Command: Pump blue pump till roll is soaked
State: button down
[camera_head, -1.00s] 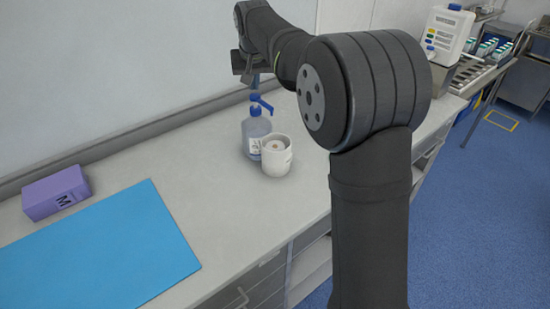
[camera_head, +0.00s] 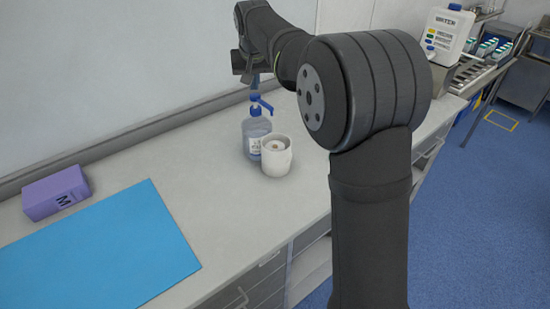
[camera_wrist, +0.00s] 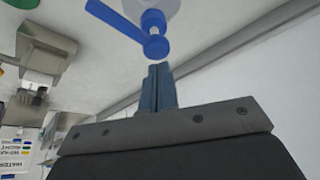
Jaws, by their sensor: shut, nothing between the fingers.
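The blue pump (camera_head: 257,104) tops a clear bottle (camera_head: 253,137) on the counter. Its spout points right, over the white tub. The pump also shows at the top of the wrist view (camera_wrist: 153,30). The roll (camera_head: 276,146) sits inside the white tub (camera_head: 276,164) right beside the bottle; how wet it is cannot be told. My gripper (camera_wrist: 159,68) is shut and empty, its fingertips close to the blue pump head in the wrist view. In the head view my gripper (camera_head: 255,80) is just above the pump, and whether it touches is unclear.
A purple box (camera_head: 56,193) and a blue mat (camera_head: 100,255) lie on the counter at the left. A wall runs close behind the bottle. A white canister (camera_head: 449,35) stands at the far right. The counter between mat and bottle is clear.

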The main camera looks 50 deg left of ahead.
aim_at(255, 95)
jog(key=shift+f, duration=0.15)
jog(key=shift+f, duration=1.75)
jog(key=shift+r, duration=2.9)
